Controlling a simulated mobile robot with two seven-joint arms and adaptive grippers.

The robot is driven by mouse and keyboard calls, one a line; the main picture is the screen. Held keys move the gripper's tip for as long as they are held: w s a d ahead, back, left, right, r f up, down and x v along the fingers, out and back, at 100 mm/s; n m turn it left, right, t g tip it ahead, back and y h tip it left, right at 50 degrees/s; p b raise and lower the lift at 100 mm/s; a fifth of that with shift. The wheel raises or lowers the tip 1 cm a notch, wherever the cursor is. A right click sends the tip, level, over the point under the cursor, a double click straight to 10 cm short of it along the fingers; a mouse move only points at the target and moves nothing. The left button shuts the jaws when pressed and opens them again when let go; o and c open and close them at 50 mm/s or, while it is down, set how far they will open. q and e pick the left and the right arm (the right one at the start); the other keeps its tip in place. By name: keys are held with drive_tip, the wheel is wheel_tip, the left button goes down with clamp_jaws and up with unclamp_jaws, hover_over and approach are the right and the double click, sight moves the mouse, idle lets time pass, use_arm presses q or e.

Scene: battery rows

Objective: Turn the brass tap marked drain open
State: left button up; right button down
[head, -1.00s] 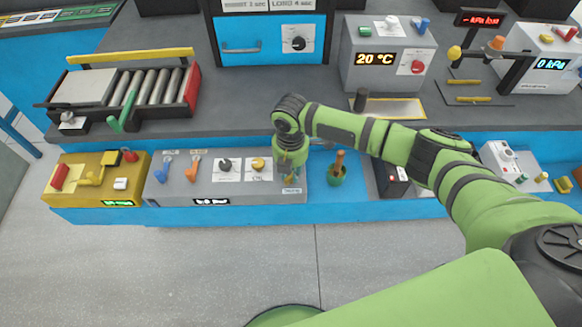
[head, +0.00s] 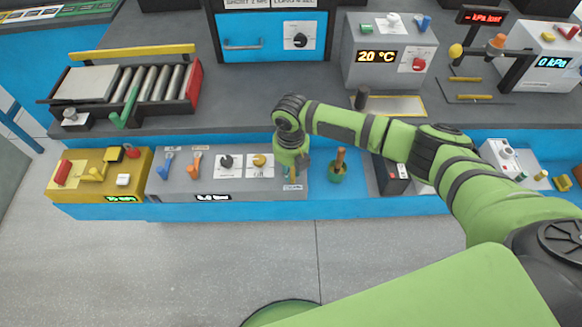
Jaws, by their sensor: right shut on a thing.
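My right gripper (head: 293,183) points down at the right end of the grey panel (head: 210,185) on the low front shelf. It is shut on the brass tap there, which the gripper and wrist hide almost wholly. A small label shows under the fingers, but I cannot read it. I cannot tell the tap handle's angle. My left gripper is not in view.
The grey panel also carries a blue lever (head: 166,167), an orange lever (head: 193,167), a black knob (head: 226,161) and a brass knob (head: 259,160). A yellow box (head: 70,190) stands left.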

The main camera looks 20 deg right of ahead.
sight(291, 173)
drive_tip(key=shift+s+n, duration=0.1)
drive_tip(key=shift+n, duration=0.2)
drive_tip(key=c, duration=1.1)
unclamp_jaws()
drive_tip(key=shift+r, duration=0.4)
wheel_tip(291, 173, up, 11)
drive_tip(key=shift+a, duration=0.1)
